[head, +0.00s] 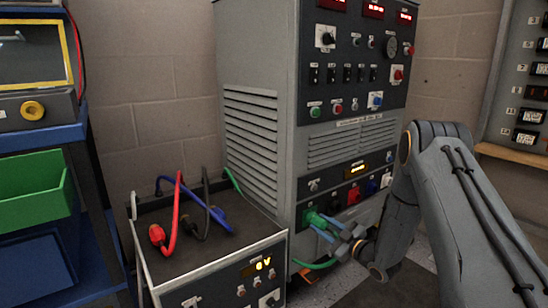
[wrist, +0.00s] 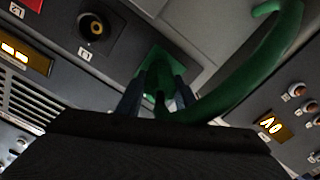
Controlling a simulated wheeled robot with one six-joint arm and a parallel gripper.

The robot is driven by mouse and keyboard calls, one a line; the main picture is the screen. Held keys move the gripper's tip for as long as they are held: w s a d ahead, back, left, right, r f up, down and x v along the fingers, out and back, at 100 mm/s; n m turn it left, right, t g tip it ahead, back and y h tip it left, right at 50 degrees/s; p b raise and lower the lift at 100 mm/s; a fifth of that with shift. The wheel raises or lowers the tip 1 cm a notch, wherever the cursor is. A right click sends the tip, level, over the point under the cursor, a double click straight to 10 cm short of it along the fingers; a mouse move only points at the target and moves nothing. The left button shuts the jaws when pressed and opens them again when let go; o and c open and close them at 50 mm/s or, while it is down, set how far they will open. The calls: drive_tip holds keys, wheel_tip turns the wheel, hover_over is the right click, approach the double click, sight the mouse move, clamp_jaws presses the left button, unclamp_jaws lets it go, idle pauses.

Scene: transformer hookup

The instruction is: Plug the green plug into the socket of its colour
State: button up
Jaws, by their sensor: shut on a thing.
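My gripper (head: 322,227) is at the lower left of the tall grey cabinet's front, shut on the green plug (head: 313,217). In the wrist view my gripper (wrist: 157,92) has its two fingers on either side of the plug (wrist: 160,100), whose front end is at the green socket plate (wrist: 157,60). The plug points into the plate; its tip is hidden, so I cannot tell how deep it sits. Its green cable (wrist: 238,98) curves right and up in the wrist view. The head view shows a low loop of the cable (head: 316,265) below the gripper.
The cabinet (head: 255,60) also has a red socket (head: 353,196) and a blue socket (head: 371,187). A dark socket (wrist: 96,27) is beside the green plate. A low box (head: 205,262) at left carries a red plug (head: 157,235) and a blue plug (head: 221,218).

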sight(334, 233)
drive_tip(key=shift+m, duration=0.4)
drive_tip(key=m+p, duration=0.2)
drive_tip(key=m, duration=0.3)
drive_tip(key=shift+m, duration=0.4)
drive_tip(key=o, duration=1.3)
drive_tip(key=shift+p+v, duration=1.15)
drive_tip(key=shift+v, duration=1.15)
drive_tip(key=shift+s+d, duration=0.1)
drive_tip(key=shift+s, duration=0.1)
